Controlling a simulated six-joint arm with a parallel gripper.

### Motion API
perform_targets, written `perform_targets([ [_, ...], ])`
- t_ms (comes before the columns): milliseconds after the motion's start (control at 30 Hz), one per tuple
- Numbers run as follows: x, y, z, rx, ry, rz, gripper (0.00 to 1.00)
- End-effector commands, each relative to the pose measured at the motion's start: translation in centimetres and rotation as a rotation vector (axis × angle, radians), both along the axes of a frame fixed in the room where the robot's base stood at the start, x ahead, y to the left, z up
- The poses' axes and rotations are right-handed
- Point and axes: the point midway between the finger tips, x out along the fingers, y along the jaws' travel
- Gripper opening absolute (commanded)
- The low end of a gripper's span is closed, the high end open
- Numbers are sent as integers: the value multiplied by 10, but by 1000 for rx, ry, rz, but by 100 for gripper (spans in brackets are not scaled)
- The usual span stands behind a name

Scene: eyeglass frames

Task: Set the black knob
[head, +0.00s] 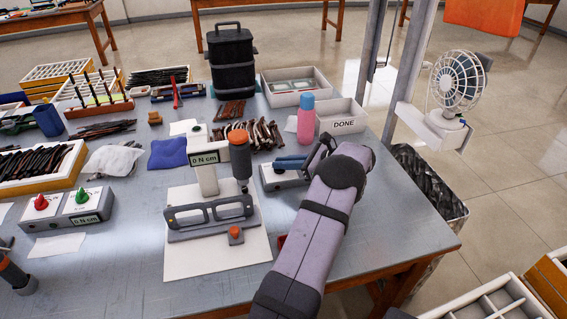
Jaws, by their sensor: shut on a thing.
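My gripper (284,163) has blue-grey fingers and reaches left from the arm, low over a small pale box (267,184) right of the centre. It is shut on a small dark thing at the top of this box, which I take to be the black knob; the fingers mostly hide it, and its setting cannot be read.
A pink bottle (305,124) and the DONE tray (345,127) stand close behind my gripper. Loose temples (262,133) lie behind the box. A box with red and green knobs (82,208) stands at the left.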

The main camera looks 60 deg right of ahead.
Motion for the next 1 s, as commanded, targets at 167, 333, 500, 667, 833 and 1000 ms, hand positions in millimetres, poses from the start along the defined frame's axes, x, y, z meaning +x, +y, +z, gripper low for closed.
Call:
perform_targets([
  [167, 0, 0, 1, 0, -1, -1, 22],
  [333, 0, 0, 1, 0, 0, -1, 29],
  [500, -1, 0, 0, 0, 0, -1, 29],
  [667, -9, -2, 3, -1, 0, -3, 29],
  [833, -29, -4, 12, -2, 0, -5, 29],
  [1000, -51, -6, 20, -2, 0, -5, 29],
])
